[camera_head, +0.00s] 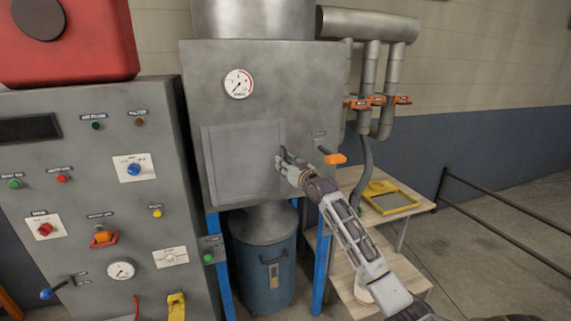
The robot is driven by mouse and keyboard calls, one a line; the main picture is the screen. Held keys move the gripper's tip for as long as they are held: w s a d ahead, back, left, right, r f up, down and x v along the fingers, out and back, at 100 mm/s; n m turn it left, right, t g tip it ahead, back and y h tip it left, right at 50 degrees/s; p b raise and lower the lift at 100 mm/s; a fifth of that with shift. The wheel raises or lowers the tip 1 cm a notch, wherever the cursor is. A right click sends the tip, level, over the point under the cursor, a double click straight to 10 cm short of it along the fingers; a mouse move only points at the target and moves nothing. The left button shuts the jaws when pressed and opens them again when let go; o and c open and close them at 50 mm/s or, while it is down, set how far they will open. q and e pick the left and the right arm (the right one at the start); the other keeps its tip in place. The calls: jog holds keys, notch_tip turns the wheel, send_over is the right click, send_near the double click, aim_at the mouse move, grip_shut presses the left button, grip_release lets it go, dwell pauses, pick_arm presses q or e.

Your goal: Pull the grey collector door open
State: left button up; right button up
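The grey collector door (238,165) is a flat square panel on the front of the grey collector cabinet (310,85). It looks flush with the cabinet front. A small dark handle (284,152) shows at its right edge. My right gripper (283,164) is at that right edge, at or just below the handle. The fingers are small and overlap the handle and door edge, so I cannot tell whether they touch or are closed on it. My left gripper is not in view.
A control panel (75,205) with buttons stands at the left. A blue drum (265,275) sits under the collector between blue legs. An orange-handled lever (335,158) is right of the door. A wooden table (355,185) with a yellow frame (390,198) stands at right.

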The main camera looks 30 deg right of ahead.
jog(key=shift+c, duration=0.3)
grip_shut()
jog(key=shift+s+a, duration=0.1)
jog(key=shift+a, duration=0.05)
dwell(0.4)
